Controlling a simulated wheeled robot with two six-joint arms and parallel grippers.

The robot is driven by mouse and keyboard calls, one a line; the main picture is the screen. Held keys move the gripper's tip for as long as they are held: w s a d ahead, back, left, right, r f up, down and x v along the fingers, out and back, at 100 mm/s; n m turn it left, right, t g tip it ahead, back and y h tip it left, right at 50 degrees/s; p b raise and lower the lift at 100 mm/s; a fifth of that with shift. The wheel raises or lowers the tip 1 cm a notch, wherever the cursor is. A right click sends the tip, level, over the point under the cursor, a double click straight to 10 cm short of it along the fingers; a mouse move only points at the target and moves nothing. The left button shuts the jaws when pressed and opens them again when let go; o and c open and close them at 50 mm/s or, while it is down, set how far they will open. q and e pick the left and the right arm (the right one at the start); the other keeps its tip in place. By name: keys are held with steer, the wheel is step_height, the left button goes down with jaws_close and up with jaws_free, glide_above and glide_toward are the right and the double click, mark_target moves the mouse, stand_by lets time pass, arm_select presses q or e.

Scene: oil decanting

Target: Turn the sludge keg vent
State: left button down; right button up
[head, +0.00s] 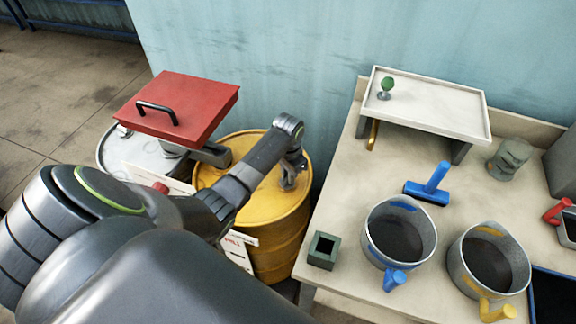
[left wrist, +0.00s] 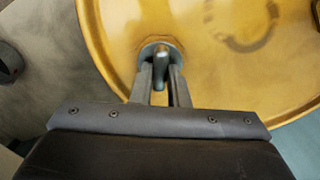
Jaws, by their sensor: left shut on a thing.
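A yellow keg (head: 255,235) stands left of the table, with part of its top hidden behind my left arm. Its top also fills much of the left wrist view (left wrist: 225,80). A small upright grey vent handle (left wrist: 161,62) rises from a round fitting on the keg top, near the rim. My left gripper (head: 289,182) is over the keg top, and its two fingers (left wrist: 161,80) are closed on the vent handle, one on each side. In the head view the handle is mostly hidden by the gripper. My right gripper is not in view.
A white drum (head: 125,152) with a red lid (head: 190,100) above it stands left of the keg. On the table are a blue-handled pot (head: 369,232), a yellow-handled pot (head: 459,276), a blue tool (head: 430,190), a dark square cup (head: 323,250) and a raised tray (head: 440,108).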

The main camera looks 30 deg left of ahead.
arm_select(q)
steer(key=m+p, duration=0.2)
steer(key=shift+r+m, duration=0.25)
steer(key=shift+m, duration=0.15)
steer(key=m+p, duration=0.2)
steer(key=m, duration=0.1)
steer(key=shift+d+f+m, duration=0.1)
steer(key=shift+m, duration=0.2)
steer(key=m+p, duration=0.2)
steer(key=m, duration=0.1)
steer(key=shift+f+m+p, duration=0.1)
steer(key=shift+m+p, duration=0.3)
steer(key=shift+m, duration=1.1)
steer(key=c, duration=1.4)
jaws_free()
steer(key=shift+s, duration=0.1)
